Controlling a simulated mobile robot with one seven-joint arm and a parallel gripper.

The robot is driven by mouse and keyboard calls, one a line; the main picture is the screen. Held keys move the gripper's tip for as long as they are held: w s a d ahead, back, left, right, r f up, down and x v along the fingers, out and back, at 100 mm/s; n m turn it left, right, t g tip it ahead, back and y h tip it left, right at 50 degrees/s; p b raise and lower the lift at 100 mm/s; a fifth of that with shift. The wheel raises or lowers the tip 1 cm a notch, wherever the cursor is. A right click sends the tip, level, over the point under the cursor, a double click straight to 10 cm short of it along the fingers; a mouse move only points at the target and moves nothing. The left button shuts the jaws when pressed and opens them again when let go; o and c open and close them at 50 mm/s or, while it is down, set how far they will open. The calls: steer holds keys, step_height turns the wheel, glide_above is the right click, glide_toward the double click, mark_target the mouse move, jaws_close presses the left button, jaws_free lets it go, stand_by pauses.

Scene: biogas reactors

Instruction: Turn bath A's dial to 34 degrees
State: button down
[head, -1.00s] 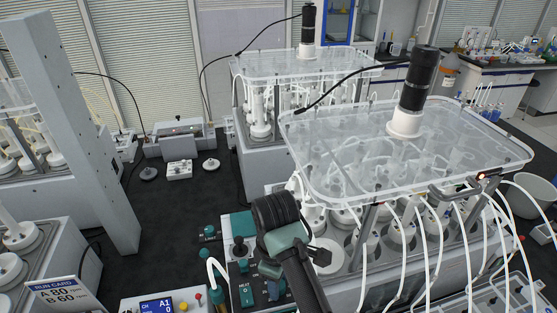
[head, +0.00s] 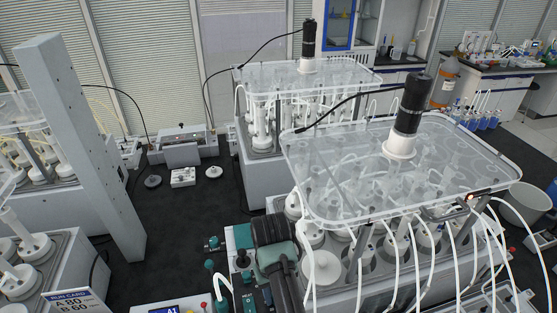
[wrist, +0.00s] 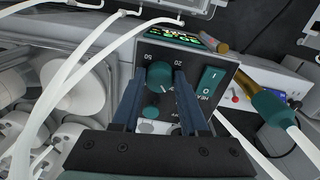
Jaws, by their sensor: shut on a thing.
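The round teal dial (wrist: 159,76) sits on a dark control panel (wrist: 205,112) in the wrist view, with small scale numbers around it. My gripper (wrist: 160,84) has one finger on each side of the dial and is shut on it. A lit green readout (wrist: 187,38) tops the panel; its digits are too oblique to read. In the head view my gripper (head: 275,248) is over the teal and dark controller (head: 240,238) beside the near bath (head: 400,165) with its clear lid; the dial is hidden there.
A teal heat rocker switch (wrist: 211,80) and a tube with a teal and brass fitting (wrist: 265,103) are close to the dial. White hoses (head: 390,250) hang in front of the near bath. A grey post (head: 85,145) stands left.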

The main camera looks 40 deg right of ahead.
steer(key=m+p, duration=0.1)
steer(key=m, duration=0.4)
steer(key=shift+w+m, duration=0.1)
steer(key=shift+m, duration=0.2)
stand_by(0.5)
steer(key=shift+c, duration=2.2)
jaws_free()
steer(key=shift+r, duration=0.1)
step_height(320, 180, up, 13)
steer(key=p, duration=0.1)
steer(key=shift+w+a, duration=0.2)
steer(key=shift+w, duration=0.1)
